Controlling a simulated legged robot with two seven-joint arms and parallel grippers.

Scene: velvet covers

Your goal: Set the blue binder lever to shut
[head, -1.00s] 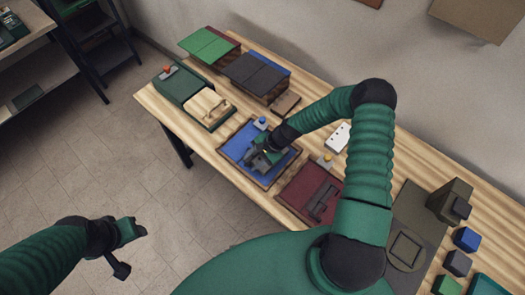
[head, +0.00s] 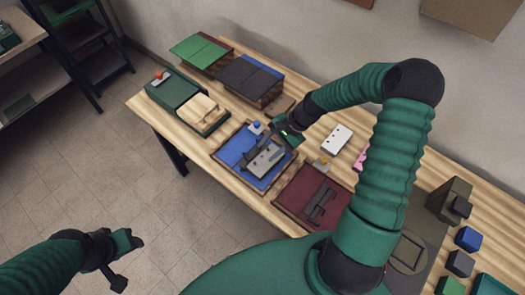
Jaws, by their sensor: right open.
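The blue binder (head: 233,150) lies on the table, a blue panel in a brown frame. A grey metal mechanism (head: 265,160) sits on its right part, and a small blue knob (head: 256,127) stands at its far edge. My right gripper (head: 262,147) is open over the far right side of the binder. Its dark fingers partly cover the mechanism. I cannot tell the lever's exact position or whether a finger touches it. My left gripper (head: 127,262) is open and empty, away from the table over the floor.
A dark red binder (head: 291,196) with a similar mechanism lies to the right, beside a yellow knob (head: 321,164). A green box with a wooden clip part (head: 201,112) stands at left. Black and green covers (head: 253,75) lie behind. Small blocks (head: 468,239) stand at far right.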

